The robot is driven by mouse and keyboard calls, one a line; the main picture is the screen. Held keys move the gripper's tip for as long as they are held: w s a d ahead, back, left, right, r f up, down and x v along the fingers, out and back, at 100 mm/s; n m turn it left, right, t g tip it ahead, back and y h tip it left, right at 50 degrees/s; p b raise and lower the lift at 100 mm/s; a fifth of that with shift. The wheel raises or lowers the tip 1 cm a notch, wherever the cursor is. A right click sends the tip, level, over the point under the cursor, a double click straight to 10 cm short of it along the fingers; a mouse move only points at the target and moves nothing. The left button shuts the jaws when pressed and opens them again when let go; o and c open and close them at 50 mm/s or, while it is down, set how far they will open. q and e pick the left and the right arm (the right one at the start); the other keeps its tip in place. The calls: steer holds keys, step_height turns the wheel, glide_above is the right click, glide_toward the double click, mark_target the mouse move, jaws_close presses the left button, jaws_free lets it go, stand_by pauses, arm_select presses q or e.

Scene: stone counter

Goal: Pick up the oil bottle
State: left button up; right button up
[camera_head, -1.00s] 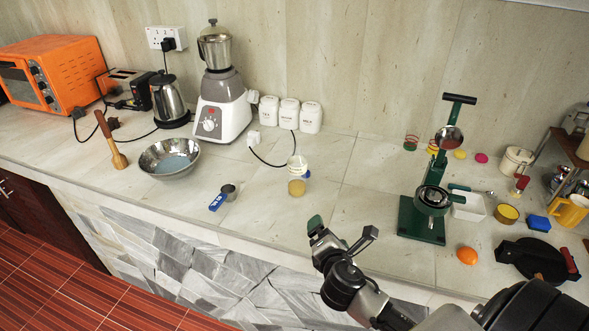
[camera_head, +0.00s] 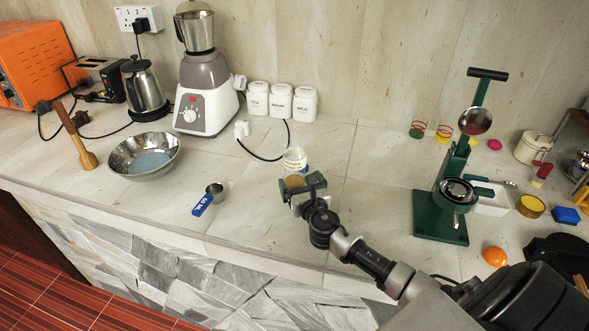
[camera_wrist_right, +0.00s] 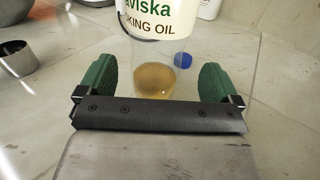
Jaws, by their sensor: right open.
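The oil bottle (camera_head: 294,158) stands upright on the counter, a small clear container with a white top and yellow oil low inside. In the right wrist view the bottle (camera_wrist_right: 155,17) shows a white label reading "KING OIL", with the oil visible beneath it. My right gripper (camera_head: 302,184) is open, directly in front of the bottle, and hides its lower part in the head view. In the wrist view its two green pads (camera_wrist_right: 155,84) stand apart to the left and right of the oil. My left gripper is not in view.
A blue-handled measuring cup (camera_head: 204,204) and a steel bowl (camera_head: 120,165) lie to the left. A blender (camera_head: 204,100) and white canisters (camera_head: 281,102) stand behind. A green press (camera_head: 440,215) stands to the right.

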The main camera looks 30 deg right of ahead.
mark_target(298, 180)
steer(key=x, duration=0.3)
steer(key=shift+w+a+r, duration=0.1)
steer(key=shift+w+r, duration=0.1)
steer(key=shift+w, duration=0.7)
steer(key=shift+s, duration=0.1)
steer(key=shift+c, duration=0.7)
steer(key=c, duration=0.9)
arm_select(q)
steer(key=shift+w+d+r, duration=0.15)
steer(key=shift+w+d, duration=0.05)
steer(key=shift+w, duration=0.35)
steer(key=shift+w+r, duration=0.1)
arm_select(e)
steer(key=shift+r, duration=0.25)
